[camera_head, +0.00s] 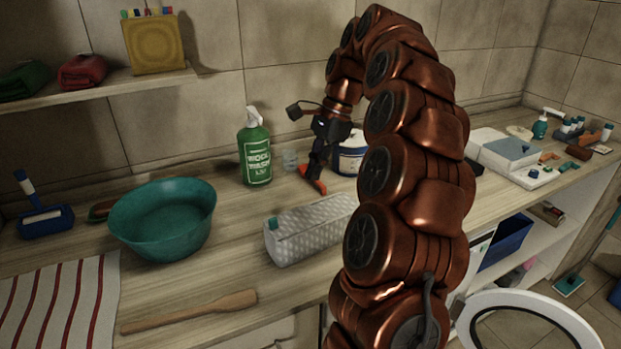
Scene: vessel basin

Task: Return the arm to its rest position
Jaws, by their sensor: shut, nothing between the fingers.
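My copper-coloured arm rises from the lower right of the head view, arches over the counter and bends down toward the back. My gripper (314,180) hangs at its end, black with orange fingertips, pointing down. It is shut and holds nothing. It is just above or at the counter top (215,268); I cannot tell whether it touches.
A grey quilted case (300,235) lies in front of the gripper. A teal basin (163,222), a wooden paddle (190,312) and a striped cloth (62,305) are at left. A shelf (95,92) overhangs the back left. A round white door (525,312) stands open at lower right.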

